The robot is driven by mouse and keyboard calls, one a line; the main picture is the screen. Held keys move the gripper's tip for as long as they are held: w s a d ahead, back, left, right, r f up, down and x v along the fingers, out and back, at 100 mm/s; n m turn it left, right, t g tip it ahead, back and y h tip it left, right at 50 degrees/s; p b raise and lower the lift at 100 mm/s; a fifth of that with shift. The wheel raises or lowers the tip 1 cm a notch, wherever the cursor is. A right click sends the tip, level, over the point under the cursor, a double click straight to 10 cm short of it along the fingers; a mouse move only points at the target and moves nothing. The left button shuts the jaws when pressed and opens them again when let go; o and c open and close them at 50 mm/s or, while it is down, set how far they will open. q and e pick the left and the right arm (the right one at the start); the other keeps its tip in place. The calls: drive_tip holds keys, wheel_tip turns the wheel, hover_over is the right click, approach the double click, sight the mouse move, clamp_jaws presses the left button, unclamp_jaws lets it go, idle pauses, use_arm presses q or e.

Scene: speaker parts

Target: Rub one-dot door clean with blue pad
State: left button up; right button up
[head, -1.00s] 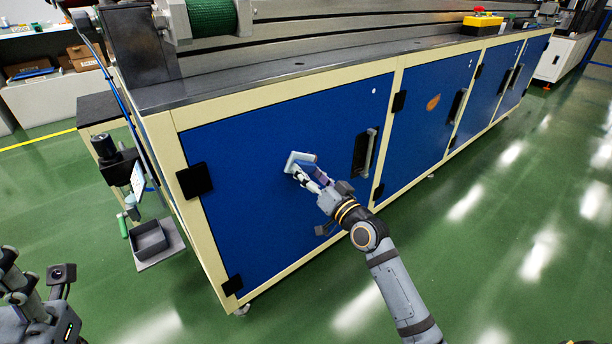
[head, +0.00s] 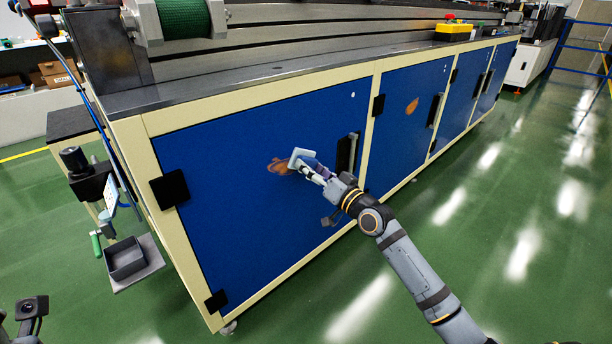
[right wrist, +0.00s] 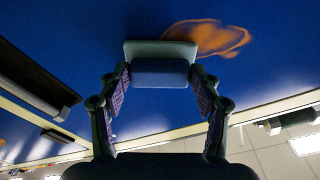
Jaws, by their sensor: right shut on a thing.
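The near blue door (head: 235,215) has one small white dot near its top right corner. A brown-orange stain (head: 281,166) is on this door, just left of the pad; it also shows in the right wrist view (right wrist: 228,41). My right gripper (head: 316,172) is shut on the pad (head: 302,157), which has a pale plate and a blue block between the fingers in the right wrist view (right wrist: 160,73). The pad is at the door face and overlaps the stain's edge in view; I cannot tell whether it touches. My left gripper's fingers are out of view.
A dark door handle (head: 347,155) stands out right of the pad. The neighbouring blue door (head: 400,145) has an orange stain (head: 412,106). A grey tray (head: 126,262) is at the bench's left side. Green floor (head: 520,260) is clear at right.

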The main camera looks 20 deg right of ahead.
drive_tip(key=shift+w, duration=0.1)
drive_tip(key=shift+r, duration=0.15)
drive_tip(key=shift+s+a+p, duration=0.35)
drive_tip(key=shift+a+p, duration=0.1)
drive_tip(key=shift+a, duration=0.45)
drive_tip(key=shift+s+a+p, duration=0.35)
drive_tip(key=shift+a+p, duration=0.05)
drive_tip(key=shift+a, duration=0.5)
drive_tip(key=shift+s+a, duration=0.2)
drive_tip(key=shift+a, duration=0.4)
drive_tip(key=shift+s+a, duration=0.3)
drive_tip(key=shift+a, duration=0.5)
drive_tip(key=shift+s+a, duration=0.3)
drive_tip(key=shift+a, duration=0.5)
drive_tip(key=shift+s+a, duration=0.25)
drive_tip(key=shift+a, duration=0.45)
drive_tip(key=shift+s+a, duration=0.25)
drive_tip(key=shift+a, duration=0.4)
